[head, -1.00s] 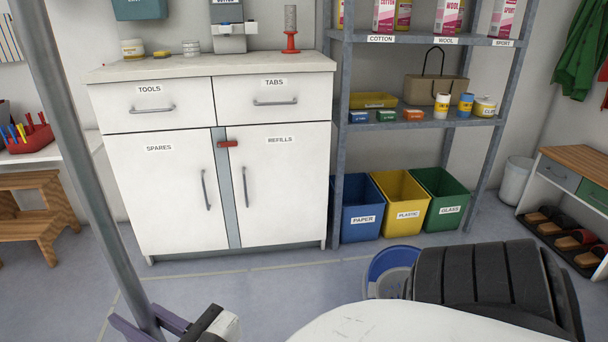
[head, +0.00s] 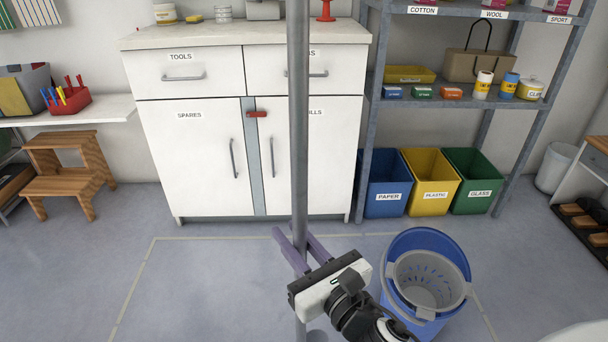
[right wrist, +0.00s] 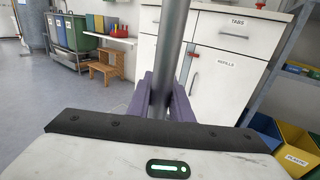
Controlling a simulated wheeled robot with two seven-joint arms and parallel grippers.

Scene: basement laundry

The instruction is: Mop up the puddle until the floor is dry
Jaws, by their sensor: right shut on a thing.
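The mop's grey handle (head: 298,120) stands nearly upright in the middle of the head view. My right gripper (head: 294,238) is shut on it, with a purple finger on each side. The right wrist view also shows the handle (right wrist: 172,45) between the fingers (right wrist: 162,92). The mop's head is out of view below the picture. A blue mop bucket (head: 398,245) with a grey wringer basket (head: 433,285) stands on the floor just right of my right gripper. I cannot make out a puddle on the visible floor. My left gripper is not in view.
A white cabinet (head: 190,160) stands behind the handle. Blue (head: 388,182), yellow (head: 430,180) and green (head: 474,180) bins sit under a metal shelf (head: 364,130). A wooden step stool (head: 75,185) is at the left. The floor (head: 210,280) left of the bucket is clear.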

